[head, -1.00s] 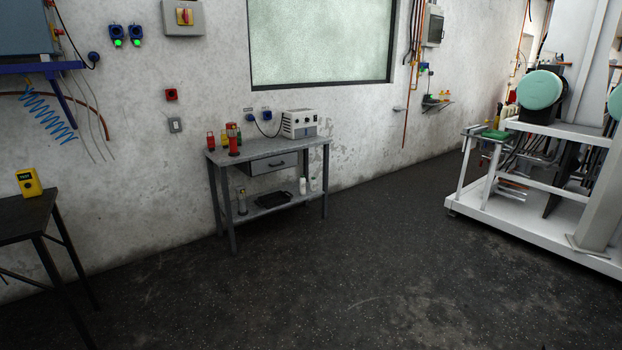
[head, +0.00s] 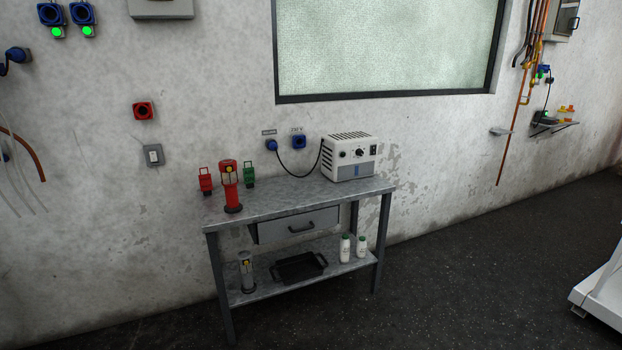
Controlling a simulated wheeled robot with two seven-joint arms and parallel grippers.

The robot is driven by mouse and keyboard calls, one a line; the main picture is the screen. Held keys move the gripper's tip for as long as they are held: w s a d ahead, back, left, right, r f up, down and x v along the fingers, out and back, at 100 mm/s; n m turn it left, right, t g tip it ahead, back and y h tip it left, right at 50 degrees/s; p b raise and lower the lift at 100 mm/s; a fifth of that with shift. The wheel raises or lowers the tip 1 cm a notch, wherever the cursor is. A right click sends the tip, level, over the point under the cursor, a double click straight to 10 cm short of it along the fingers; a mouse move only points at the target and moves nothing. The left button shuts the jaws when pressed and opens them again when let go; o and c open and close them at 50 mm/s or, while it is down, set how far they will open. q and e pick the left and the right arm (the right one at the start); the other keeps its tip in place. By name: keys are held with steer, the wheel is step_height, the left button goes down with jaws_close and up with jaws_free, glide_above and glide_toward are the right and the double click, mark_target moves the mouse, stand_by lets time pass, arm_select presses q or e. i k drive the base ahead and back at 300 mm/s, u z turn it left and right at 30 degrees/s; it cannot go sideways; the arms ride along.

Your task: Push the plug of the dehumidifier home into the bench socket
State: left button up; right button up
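A white box-shaped unit with vents and a dark knob, which looks like the dehumidifier (head: 350,160), stands at the right end of the grey bench (head: 300,194). A black cable runs from its left side to a blue plug (head: 271,145) at the wall above the bench. Whether the plug is fully seated is too small to tell. A blue socket (head: 298,142) is on the wall just right of the plug, with no cable seen in it. Small labels above both are too small to read surely. Neither of my grippers is in view.
A red lamp (head: 230,187), a red item (head: 206,181) and a green item (head: 249,174) stand on the bench's left half. The lower shelf holds a black tray (head: 299,267) and white bottles (head: 345,248). Dark floor (head: 450,275) right of the bench is clear.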

mark_target(272, 145)
steer(key=u, duration=0.25)
steer(key=i, duration=0.95)
steer(key=u, duration=0.2)
